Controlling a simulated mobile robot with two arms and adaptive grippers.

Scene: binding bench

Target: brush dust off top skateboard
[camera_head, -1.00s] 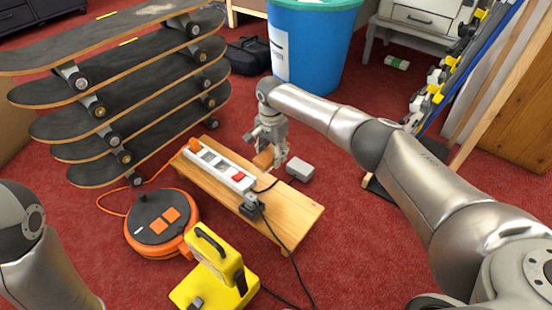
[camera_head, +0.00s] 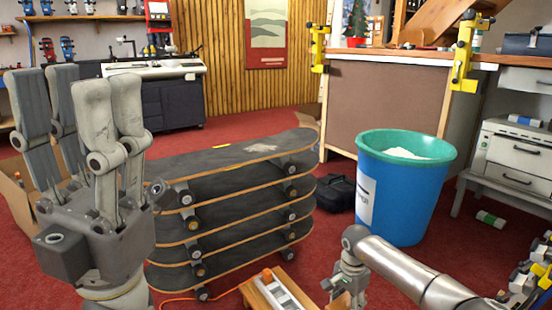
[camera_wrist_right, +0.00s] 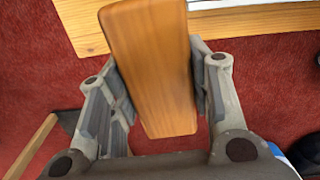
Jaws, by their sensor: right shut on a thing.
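The top skateboard (camera_head: 225,155) lies dark deck up on a stack of several skateboards in the head view. A pale dusty patch (camera_head: 262,147) shows near its far right end. My right gripper (camera_head: 343,290) is low, right of the stack and apart from it. In the right wrist view its fingers are shut on a flat wooden block (camera_wrist_right: 152,65), which looks like the brush's back; no bristles show. My left gripper (camera_head: 79,100) is raised close to the camera at the left, fingers up, open and empty. It hides part of the stack's left side.
A blue bin (camera_head: 398,200) with a green rim stands right of the stack, and a black bag (camera_head: 335,193) lies between them. A wooden plank (camera_head: 258,299) with a power strip (camera_head: 283,292) is in front. Red carpet is clear behind the stack.

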